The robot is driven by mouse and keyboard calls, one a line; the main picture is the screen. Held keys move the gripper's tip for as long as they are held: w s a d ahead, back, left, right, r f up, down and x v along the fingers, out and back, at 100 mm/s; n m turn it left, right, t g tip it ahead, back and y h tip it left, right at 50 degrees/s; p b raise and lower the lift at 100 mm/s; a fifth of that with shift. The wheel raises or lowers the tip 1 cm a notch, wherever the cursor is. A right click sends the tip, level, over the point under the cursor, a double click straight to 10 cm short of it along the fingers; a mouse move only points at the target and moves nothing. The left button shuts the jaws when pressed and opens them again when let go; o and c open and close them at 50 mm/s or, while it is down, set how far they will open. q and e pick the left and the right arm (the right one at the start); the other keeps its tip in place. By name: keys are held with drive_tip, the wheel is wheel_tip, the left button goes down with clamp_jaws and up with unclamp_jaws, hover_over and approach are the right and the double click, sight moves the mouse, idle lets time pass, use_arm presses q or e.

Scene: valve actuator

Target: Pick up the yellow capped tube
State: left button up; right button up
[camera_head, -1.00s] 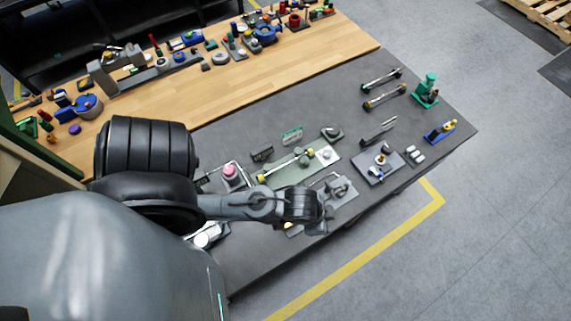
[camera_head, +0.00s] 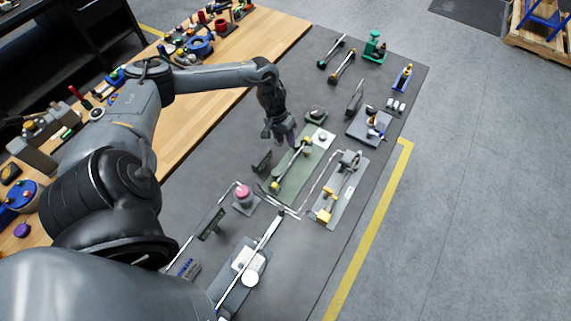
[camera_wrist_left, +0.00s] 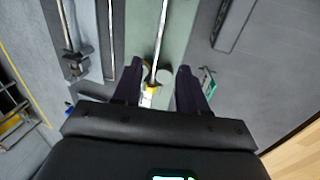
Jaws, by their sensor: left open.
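The yellow capped tube (camera_head: 290,167) is a thin pale rod with yellow ends, lying on a green mat (camera_head: 305,172) on the dark table. My left gripper (camera_head: 282,141) hangs pointing down beside the mat's far end, near the tube's upper end. In the left wrist view the tube (camera_wrist_left: 161,38) runs down the picture, and its yellow end (camera_wrist_left: 152,89) shows between the two open dark fingers (camera_wrist_left: 160,88). The gripper holds nothing. The wrist housing hides what lies below that end. My right gripper is not in view.
A grey plate (camera_head: 329,203) with a rod and yellow parts lies right of the mat. A pink-topped piece (camera_head: 244,194) stands to the lower left. A small dark block (camera_head: 262,160) is left of the mat. Open table lies beyond the gripper (camera_head: 290,85).

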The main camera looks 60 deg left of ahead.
use_arm(q)
approach(292, 162)
wheel_tip(292, 162, down, 2)
drive_tip(key=w, duration=0.1)
drive_tip(key=shift+x, duration=2.95)
drive_tip(key=shift+a+f, duration=0.1)
drive_tip(key=shift+a, duration=0.1)
clamp_jaws()
